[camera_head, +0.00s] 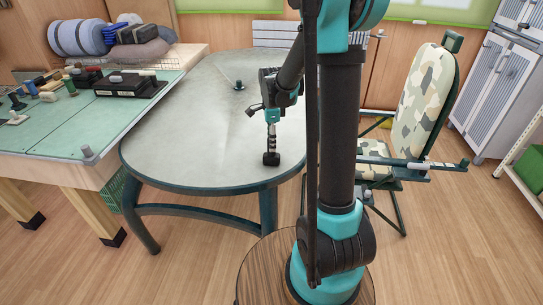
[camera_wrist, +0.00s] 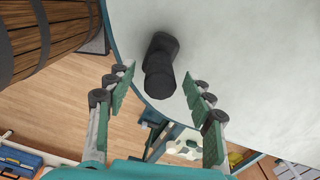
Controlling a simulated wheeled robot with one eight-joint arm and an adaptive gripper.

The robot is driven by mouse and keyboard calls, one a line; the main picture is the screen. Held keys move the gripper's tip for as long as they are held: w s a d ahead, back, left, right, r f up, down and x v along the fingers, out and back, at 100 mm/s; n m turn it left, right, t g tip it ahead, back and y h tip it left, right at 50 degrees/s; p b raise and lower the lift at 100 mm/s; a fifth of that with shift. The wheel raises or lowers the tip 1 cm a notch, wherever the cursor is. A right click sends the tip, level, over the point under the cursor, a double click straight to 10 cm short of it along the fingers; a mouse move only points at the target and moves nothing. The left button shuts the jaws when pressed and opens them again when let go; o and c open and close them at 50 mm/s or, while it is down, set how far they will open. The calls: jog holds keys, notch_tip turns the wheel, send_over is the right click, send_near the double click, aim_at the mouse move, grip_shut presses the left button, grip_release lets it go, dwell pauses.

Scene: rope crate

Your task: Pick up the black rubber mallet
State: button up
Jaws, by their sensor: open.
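The black rubber mallet (camera_head: 271,159) is at the near edge of the grey oval table, just below my gripper (camera_head: 271,147). In the wrist view the mallet (camera_wrist: 160,62) shows as a dark, blunt shape between the two fingers. My gripper (camera_wrist: 159,78) is open, with one green-padded finger on each side of the mallet and a visible gap on both sides. I cannot tell from these frames how far the fingertips are above the table, and the mallet's handle is not clearly seen.
The oval table (camera_head: 190,130) is mostly bare, with a small dark object (camera_head: 239,86) farther back. A green-topped workbench (camera_head: 70,125) with tools stands at left. A camouflage chair (camera_head: 425,95) stands at right. A wooden barrel (camera_wrist: 40,35) shows in the wrist view.

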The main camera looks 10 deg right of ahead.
notch_tip(320, 180, down, 2)
grip_shut()
dwell(0.5)
